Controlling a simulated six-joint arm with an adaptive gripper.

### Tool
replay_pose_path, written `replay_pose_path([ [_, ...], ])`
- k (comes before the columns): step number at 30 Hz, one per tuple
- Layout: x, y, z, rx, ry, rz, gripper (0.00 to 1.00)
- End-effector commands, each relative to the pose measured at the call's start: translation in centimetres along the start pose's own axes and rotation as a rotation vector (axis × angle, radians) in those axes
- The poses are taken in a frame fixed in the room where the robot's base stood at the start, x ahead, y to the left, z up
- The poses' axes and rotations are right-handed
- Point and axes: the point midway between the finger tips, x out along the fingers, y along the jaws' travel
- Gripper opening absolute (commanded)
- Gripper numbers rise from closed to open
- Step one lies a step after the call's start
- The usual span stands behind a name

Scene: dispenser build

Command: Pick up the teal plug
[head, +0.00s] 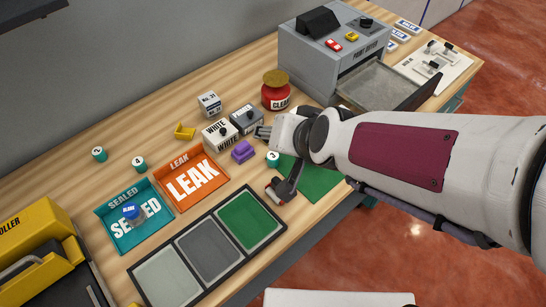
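Three small teal plugs with numbered white tops stand on the wooden bench in the head view. Two are at the left, a teal plug (99,154) and the teal plug marked 4 (139,163). The third teal plug, marked 3 (273,158), is beside the green mat. My gripper (268,161) is open, with one finger behind this third plug and the other in front of it. The plug shows in the gap between the fingers, apart from both. I cannot tell how high the fingertips are above the bench.
A purple block (243,152), white box (220,136) and grey box (246,119) stand close to the fingers. The green mat (318,181) lies under my wrist. An orange LEAK tray (192,180), teal SEALED tray (134,218) and three-panel tray (208,247) are left and in front.

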Motion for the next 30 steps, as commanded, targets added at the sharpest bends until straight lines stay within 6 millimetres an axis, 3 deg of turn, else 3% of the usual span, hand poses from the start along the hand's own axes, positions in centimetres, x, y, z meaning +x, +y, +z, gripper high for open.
replay_pose_path([
  [14,7.8,-1.8,2.6,0.067,0.088,0.073,0.44],
  [21,10.6,-1.2,4.5,0.065,0.153,0.155,0.44],
  [30,12.7,0.5,7.1,0.018,0.257,0.281,0.44],
])
